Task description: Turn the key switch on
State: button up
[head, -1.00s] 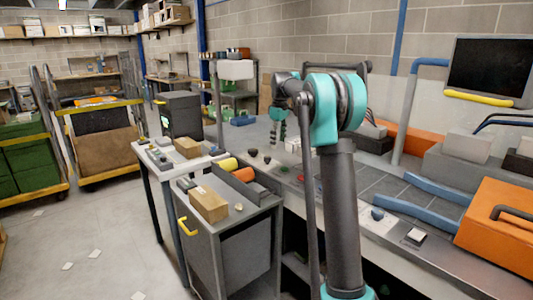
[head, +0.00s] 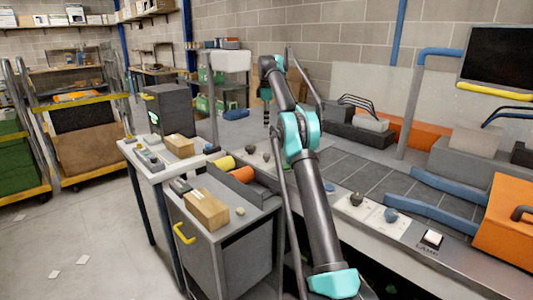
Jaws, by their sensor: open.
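A row of small controls sits along the front edge of the grey workbench (head: 345,165). A dark knob (head: 356,199) stands on a pale plate, with a blue knob (head: 391,214) beside it. A pale rocker-like switch (head: 432,239) is to their right, above a label that seems to read LAMP. More small knobs (head: 251,150) lie farther left, partly near my arm. I cannot tell which control is the key switch. My gripper (head: 267,118) hangs over the far left part of the bench, open and apart from the controls. Its fingertips are small and unclear.
An orange case (head: 508,228) and blue rails (head: 440,214) are on the bench's right. A grey cabinet (head: 222,235) with a cardboard box (head: 206,209) and rolls stands at front left. A monitor (head: 497,59) is at upper right. The floor at left is mostly clear.

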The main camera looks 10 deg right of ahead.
aim_at(267, 154)
notch_tip(267, 154, down, 16)
jog(key=shift+f, duration=0.2)
dwell(0.4)
jog(key=c, duration=1.2)
